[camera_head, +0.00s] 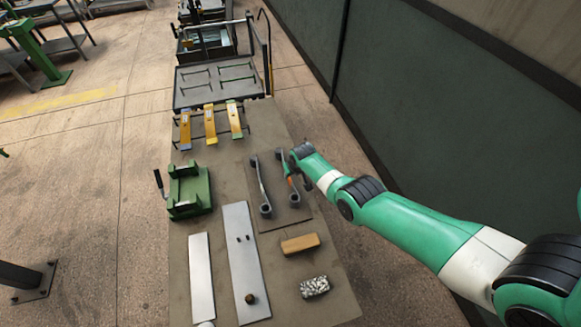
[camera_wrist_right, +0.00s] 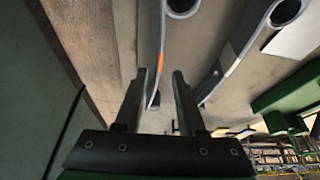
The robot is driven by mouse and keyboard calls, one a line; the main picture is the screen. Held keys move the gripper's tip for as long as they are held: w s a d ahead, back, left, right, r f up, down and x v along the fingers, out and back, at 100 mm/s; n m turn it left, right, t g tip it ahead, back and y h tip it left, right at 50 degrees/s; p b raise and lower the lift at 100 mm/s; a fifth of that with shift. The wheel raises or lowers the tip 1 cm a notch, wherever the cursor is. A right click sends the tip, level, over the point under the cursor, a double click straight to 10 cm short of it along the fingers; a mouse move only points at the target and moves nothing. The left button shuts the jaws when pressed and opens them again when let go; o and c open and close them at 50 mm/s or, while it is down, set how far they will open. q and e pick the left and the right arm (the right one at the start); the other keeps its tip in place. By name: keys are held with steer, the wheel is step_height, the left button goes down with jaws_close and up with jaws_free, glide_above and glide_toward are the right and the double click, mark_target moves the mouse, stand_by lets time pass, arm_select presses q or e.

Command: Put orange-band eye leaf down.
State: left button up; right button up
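The orange-band eye leaf (camera_head: 290,182) is a grey steel strip with rolled eyes and an orange mark. It appears to rest on the dark mat (camera_head: 280,222), beside a second grey eye leaf (camera_head: 262,186). My right gripper (camera_head: 300,165) is at its far end, partly hidden by its own wrist. In the right wrist view my right gripper's fingers (camera_wrist_right: 160,74) are apart, with the orange-band leaf (camera_wrist_right: 163,38) showing between and beyond them and a visible gap. Whether a finger touches it I cannot tell. The second leaf (camera_wrist_right: 236,58) lies to the right there. My left gripper is not in view.
Three yellow-topped leaves (camera_head: 210,124) lie on a rack at the table's far end. A green vise-like fixture (camera_head: 188,192), two steel plates (camera_head: 244,262), a tan block (camera_head: 300,244) and a speckled block (camera_head: 314,287) occupy the table. A cart (camera_head: 218,84) stands beyond.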

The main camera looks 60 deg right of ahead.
arm_select(q)
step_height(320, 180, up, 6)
steer(key=p, duration=0.4)
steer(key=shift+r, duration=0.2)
arm_select(e)
steer(key=v, duration=0.4)
steer(key=shift+r, duration=0.25)
